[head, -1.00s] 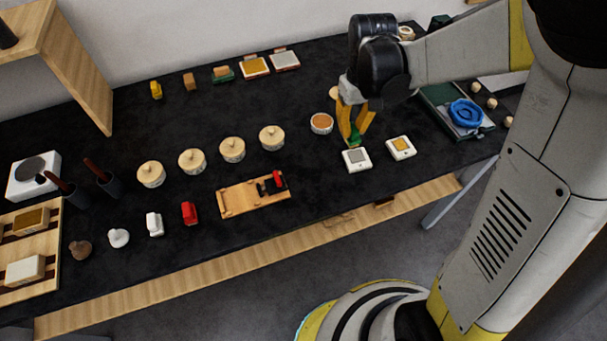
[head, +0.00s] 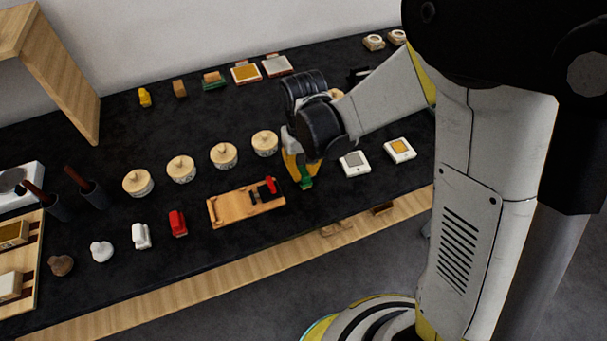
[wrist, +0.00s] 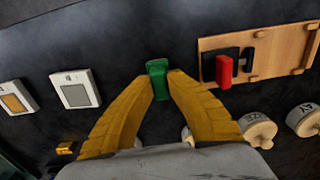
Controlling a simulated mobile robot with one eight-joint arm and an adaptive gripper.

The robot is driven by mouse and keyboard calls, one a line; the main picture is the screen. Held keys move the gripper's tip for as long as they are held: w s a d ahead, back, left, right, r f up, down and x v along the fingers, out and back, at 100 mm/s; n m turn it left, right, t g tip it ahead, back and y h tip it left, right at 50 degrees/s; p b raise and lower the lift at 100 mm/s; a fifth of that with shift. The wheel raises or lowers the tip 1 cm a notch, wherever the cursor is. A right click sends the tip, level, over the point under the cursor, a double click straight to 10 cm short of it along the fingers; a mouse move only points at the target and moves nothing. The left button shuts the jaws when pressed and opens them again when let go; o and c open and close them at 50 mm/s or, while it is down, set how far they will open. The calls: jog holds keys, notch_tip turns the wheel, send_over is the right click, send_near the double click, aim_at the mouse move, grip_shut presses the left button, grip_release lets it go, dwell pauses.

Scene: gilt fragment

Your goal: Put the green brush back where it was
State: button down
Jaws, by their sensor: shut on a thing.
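My gripper (head: 300,172) is shut on the green brush (head: 304,182) and holds it over the dark table, just right of the wooden board. In the wrist view the green brush (wrist: 158,76) sits between the two yellow fingertips (wrist: 158,88). The lower part of the brush is partly hidden by the fingers. The wooden board (head: 228,208) holds a red piece (head: 271,185) and black parts at its right end. In the wrist view the board (wrist: 285,48) is at upper right, with the red piece (wrist: 223,70) standing out from it. I cannot tell the brush's height above the table.
Two white blocks, one with a grey top (head: 354,163) and one with a yellow top (head: 400,150), lie right of my gripper. Several lidded round pots (head: 223,155) stand behind the board. A red object (head: 178,223) stands left of it. The table front between board and grey-topped block is clear.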

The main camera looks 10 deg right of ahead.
aim_at(304, 172)
jog(key=shift+f, duration=0.15)
jog(key=shift+f, duration=0.15)
jog(key=c, duration=1.4)
grip_release()
jog(key=shift+c, duration=0.2)
notch_tip(304, 172, up, 13)
jog(key=p, duration=0.4)
jog(key=s+d+r+m+t, duration=0.3)
jog(key=s+d+r+t, duration=0.4)
jog(key=s+d+r, duration=0.3)
jog(key=s+d, duration=0.1)
jog(key=d, duration=0.2)
jog(key=shift+d, duration=0.25)
